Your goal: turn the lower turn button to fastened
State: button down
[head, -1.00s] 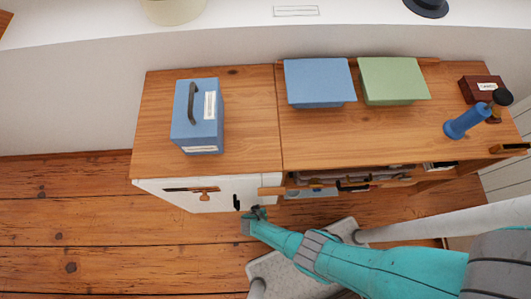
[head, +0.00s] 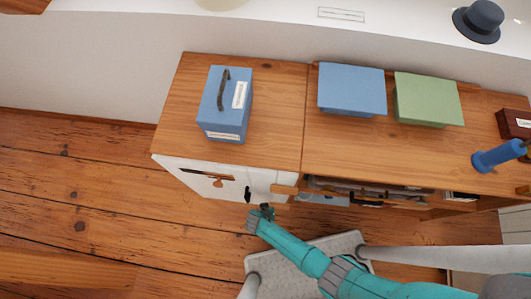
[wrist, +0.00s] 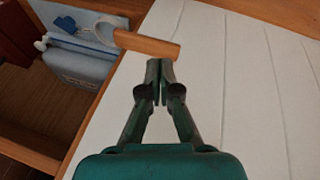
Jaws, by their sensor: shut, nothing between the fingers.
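A wooden turn button (wrist: 147,44) lies across the edge of the white door (wrist: 235,95) and the wooden frame beside it in the wrist view. A light grey round piece shows at its left end. My gripper (wrist: 160,65) is shut and empty, its tips close to the button's side; I cannot tell whether they touch. In the head view my gripper (head: 264,210) is at the right part of the white door front (head: 190,175). A wooden button (head: 284,189) shows there near the cabinet top; I cannot tell whether it is the same one. Any other button is hidden.
An open shelf beside the door holds a blue-grey bin (wrist: 80,65). A blue box with a handle (head: 226,105), a blue box (head: 352,90) and a green box (head: 428,98) stand on the cabinet top (head: 275,110). The plank floor (head: 80,200) at left is clear.

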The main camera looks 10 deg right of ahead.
jog(key=a+v, duration=0.1)
jog(key=v, duration=0.6)
jog(key=s+d+r+n+t+y, duration=0.1)
jog(key=s+d+r+t+y, duration=0.3)
jog(key=s+d+r, duration=0.55)
jog(key=s+d+r+t, duration=0.1)
jog(key=d+r+t, duration=0.1)
jog(key=r, duration=1.1)
jog(key=s+d+r+t, duration=0.1)
jog(key=r+t, duration=0.2)
jog(key=r, duration=1)
jog(key=s+d+r+t, duration=0.2)
jog(key=r+t, duration=0.1)
jog(key=r, duration=1.1)
jog(key=shift+d+n, duration=0.3)
jog(key=shift+n, duration=0.1)
